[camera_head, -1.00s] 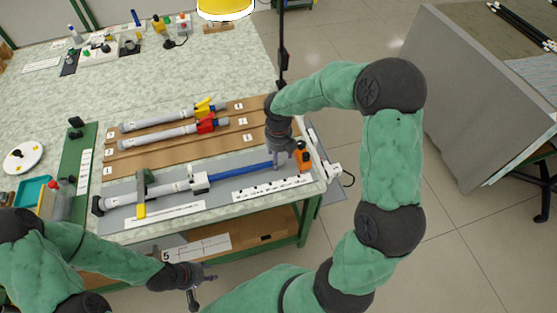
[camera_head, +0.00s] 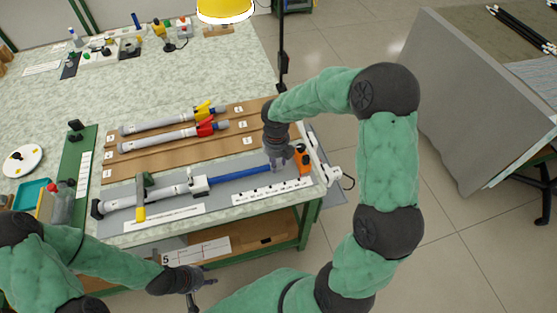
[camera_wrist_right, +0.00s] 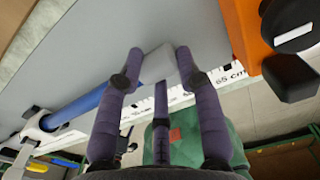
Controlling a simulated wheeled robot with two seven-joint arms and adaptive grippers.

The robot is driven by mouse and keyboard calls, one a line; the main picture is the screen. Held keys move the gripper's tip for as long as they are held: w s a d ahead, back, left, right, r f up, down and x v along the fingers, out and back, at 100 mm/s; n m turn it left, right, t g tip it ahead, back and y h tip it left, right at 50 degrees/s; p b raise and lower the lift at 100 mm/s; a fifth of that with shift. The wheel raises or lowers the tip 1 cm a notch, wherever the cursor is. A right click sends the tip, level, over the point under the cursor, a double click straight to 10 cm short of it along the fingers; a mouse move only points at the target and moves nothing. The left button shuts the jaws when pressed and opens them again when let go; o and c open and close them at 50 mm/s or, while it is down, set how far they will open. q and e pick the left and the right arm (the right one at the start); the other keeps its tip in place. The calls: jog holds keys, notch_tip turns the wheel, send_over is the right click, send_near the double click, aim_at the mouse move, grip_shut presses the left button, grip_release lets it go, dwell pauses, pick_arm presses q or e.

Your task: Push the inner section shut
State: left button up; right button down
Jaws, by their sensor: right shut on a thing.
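The rod lies along the near edge of the bench. Its light grey outer tube (camera_head: 150,195) is at the left, and its blue inner section (camera_head: 240,173) reaches right out of a white collar (camera_head: 199,184). The blue section also shows in the right wrist view (camera_wrist_right: 78,108). My right gripper (camera_head: 277,166) is shut on the pale grey end piece of the inner section (camera_wrist_right: 158,64), with fingers on both sides of it. My left gripper (camera_head: 203,285) hangs open and empty in front of the bench, below the rod.
A clamp with a yellow handle (camera_head: 141,212) stands over the outer tube. An orange block (camera_head: 302,157) stands just right of my right gripper. A printed scale strip (camera_head: 270,191) lies in front of the blue section. Two similar rods (camera_head: 155,139) lie behind on brown boards.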

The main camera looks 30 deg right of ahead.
aim_at(220, 177)
jog(key=w+a+p, duration=0.1)
jog(key=a, duration=0.5)
jog(key=w+a+p, duration=0.1)
jog(key=a+p, duration=0.1)
jog(key=a, duration=0.3)
jog(key=w+a+p, duration=0.2)
jog(key=a, duration=0.4)
jog(key=shift+w+a, duration=0.1)
jog(key=shift+a, duration=0.25)
jog(key=shift+a+f, duration=0.1)
jog(key=shift+a, duration=0.25)
jog(key=c, duration=0.9)
grip_release()
jog(key=shift+w+a, duration=0.1)
jog(key=shift+o, duration=0.9)
jog(key=shift+a, duration=0.1)
jog(key=shift+r, duration=0.2)
notch_tip(220, 177, up, 12)
jog(key=shift+f, duration=0.15)
